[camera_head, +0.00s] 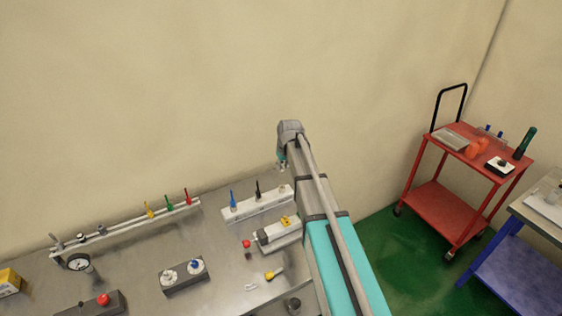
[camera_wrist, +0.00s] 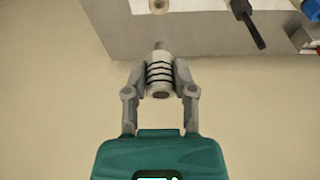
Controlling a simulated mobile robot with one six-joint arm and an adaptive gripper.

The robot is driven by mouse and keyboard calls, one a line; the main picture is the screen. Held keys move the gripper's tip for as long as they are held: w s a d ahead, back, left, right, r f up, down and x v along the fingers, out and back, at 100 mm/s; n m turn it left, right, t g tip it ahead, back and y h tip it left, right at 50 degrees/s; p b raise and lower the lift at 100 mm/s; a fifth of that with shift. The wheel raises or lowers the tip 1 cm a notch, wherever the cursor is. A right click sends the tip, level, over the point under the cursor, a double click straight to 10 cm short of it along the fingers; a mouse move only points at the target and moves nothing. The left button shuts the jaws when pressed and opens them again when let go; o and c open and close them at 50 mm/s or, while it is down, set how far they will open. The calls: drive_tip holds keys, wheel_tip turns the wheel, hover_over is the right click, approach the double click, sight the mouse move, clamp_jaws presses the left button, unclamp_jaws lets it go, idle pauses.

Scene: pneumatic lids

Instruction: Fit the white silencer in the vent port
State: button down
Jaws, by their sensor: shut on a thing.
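My gripper (camera_wrist: 159,88) is shut on the white silencer (camera_wrist: 159,79), a short white cylinder with dark bands and a thin metal stub pointing toward the top of the wrist view. In the head view, my gripper (camera_head: 282,164) is beyond the right end of a white block (camera_head: 262,207) with blue and black fittings. The silencer is too small to make out there.
The metal bench (camera_head: 135,245) bears a second white block (camera_head: 279,236), a rail (camera_head: 128,229) with coloured levers, a gauge (camera_head: 78,262), a dark block (camera_head: 184,276) and small loose parts. A red trolley (camera_head: 455,205) stands to the right. The wall is behind.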

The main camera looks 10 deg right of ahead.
idle(0.6)
drive_tip(key=shift+s+b+x, duration=0.2)
drive_tip(key=shift+b+x, duration=0.75)
drive_tip(key=shift+s+b+x, duration=0.2)
drive_tip(key=shift+b+x, duration=0.75)
drive_tip(key=shift+b, duration=0.05)
drive_tip(key=shift+s+b+x, duration=0.25)
drive_tip(key=shift+b+x, duration=0.65)
drive_tip(key=shift+b, duration=0.05)
drive_tip(key=shift+d+f+b, duration=0.15)
drive_tip(key=shift+f+b, duration=1.45)
drive_tip(key=shift+f, duration=0.15)
drive_tip(key=shift+c, duration=1.8)
unclamp_jaws()
drive_tip(key=p+v, duration=0.7)
